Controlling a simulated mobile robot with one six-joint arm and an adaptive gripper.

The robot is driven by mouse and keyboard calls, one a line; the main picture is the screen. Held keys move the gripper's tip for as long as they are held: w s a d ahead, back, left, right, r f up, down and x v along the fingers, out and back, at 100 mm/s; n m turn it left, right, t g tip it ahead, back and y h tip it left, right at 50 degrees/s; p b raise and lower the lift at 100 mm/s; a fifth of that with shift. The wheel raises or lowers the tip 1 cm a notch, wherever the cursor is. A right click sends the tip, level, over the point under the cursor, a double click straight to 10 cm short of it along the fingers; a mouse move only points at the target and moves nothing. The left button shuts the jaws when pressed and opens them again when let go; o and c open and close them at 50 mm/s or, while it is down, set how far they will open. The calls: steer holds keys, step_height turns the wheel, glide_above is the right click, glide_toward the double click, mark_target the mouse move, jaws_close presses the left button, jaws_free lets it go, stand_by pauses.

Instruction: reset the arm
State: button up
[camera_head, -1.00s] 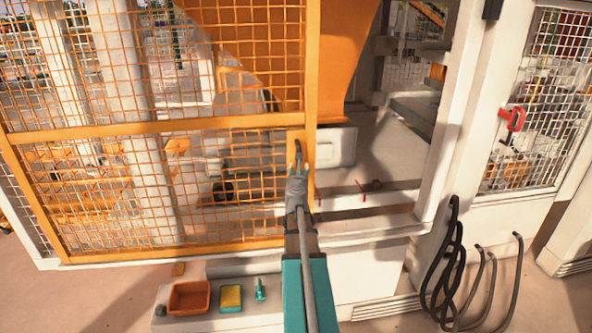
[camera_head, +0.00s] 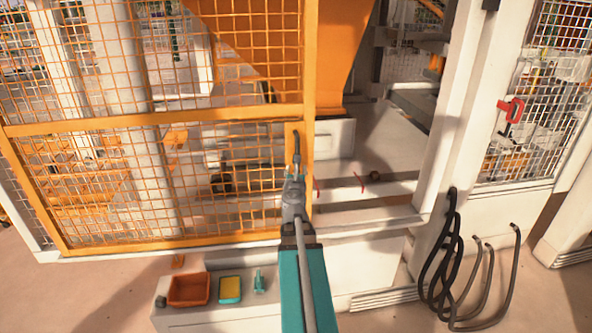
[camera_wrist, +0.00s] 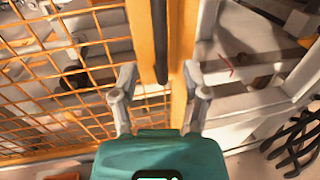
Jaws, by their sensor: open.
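My gripper (camera_head: 294,178) is at the orange mesh door's right-hand post, in front of the door handle (camera_head: 296,148). In the wrist view my gripper (camera_wrist: 161,100) has its two fingers spread apart, one on each side of the post. The dark bar of the handle (camera_wrist: 159,45) shows between and beyond the fingers. Nothing is held. I cannot tell whether a finger touches the post. My teal forearm reaches up from the bottom of the head view.
The orange mesh door (camera_head: 150,125) fills the left. An opening to its right shows the press bed with small red marks. A white ledge below holds an orange tray (camera_head: 189,303), a yellow sponge (camera_head: 230,290) and a teal bottle (camera_head: 259,281). Black hoses (camera_head: 447,260) hang at right.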

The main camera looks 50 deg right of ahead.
stand_by(0.3)
steer(key=w+a+f+n+t+y, duration=0.1)
steer(key=w+a+n+t+y, duration=0.2)
steer(key=w+a+n+y, duration=0.4)
steer(key=w+a+f+n+t+y, duration=0.1)
steer(key=w+a+n+t+y, duration=0.1)
steer(key=w+a+n, duration=0.5)
steer(key=w+a+f+n+g+y, duration=0.1)
steer(key=a+f+n+y, duration=0.15)
steer(key=a+n, duration=0.5)
steer(key=a+f+n+g+y, duration=0.15)
steer(key=a+n+y, duration=0.25)
steer(key=a, duration=0.6)
steer(key=s+a+f+n+g+y, duration=0.1)
steer(key=s+a+f+n+g, duration=0.2)
steer(key=a+n, duration=0.35)
steer(key=s+a+f+n+g+y, duration=0.1)
steer(key=a+f+n+g, duration=0.2)
steer(key=a+f+n, duration=0.35)
steer(key=s+a+f+n+g+h, duration=0.3)
steer(key=s+a+n+g, duration=0.4)
steer(key=s, duration=0.3)
steer(key=shift+a+n, duration=0.45)
steer(key=shift+a, duration=0.15)
steer(key=shift+s, duration=0.1)
